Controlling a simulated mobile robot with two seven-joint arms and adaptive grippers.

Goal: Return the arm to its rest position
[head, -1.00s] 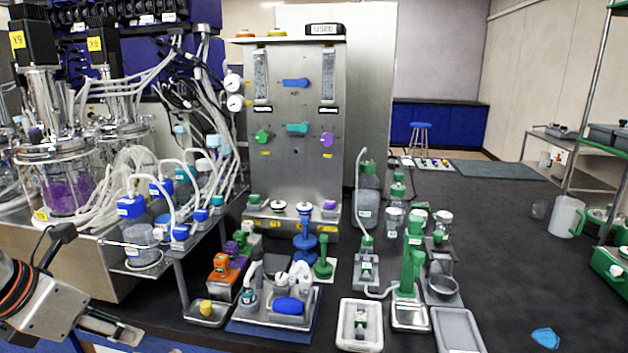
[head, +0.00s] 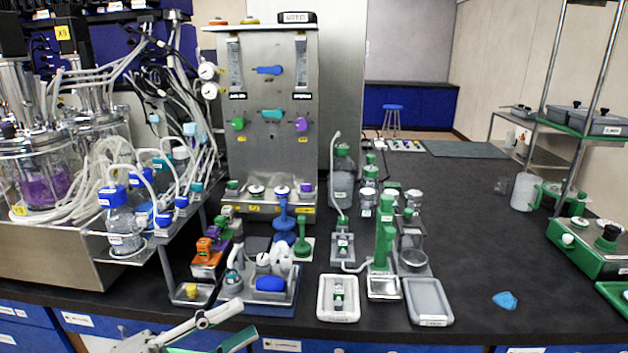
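My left gripper (head: 244,320) shows at the bottom edge, left of the middle, in front of the bench's front edge. Its two fingers point right and stand apart, with nothing seen between them. The rest of the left arm is below the picture. The fingers show just below the blue tray (head: 281,311) and the small metal dish with a yellow item (head: 192,292), and I see no contact with either. My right gripper is not in view.
A white tray (head: 324,312) and a grey tray (head: 428,301) lie near the front edge. A blue piece (head: 505,300) lies on otherwise clear bench at the right.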

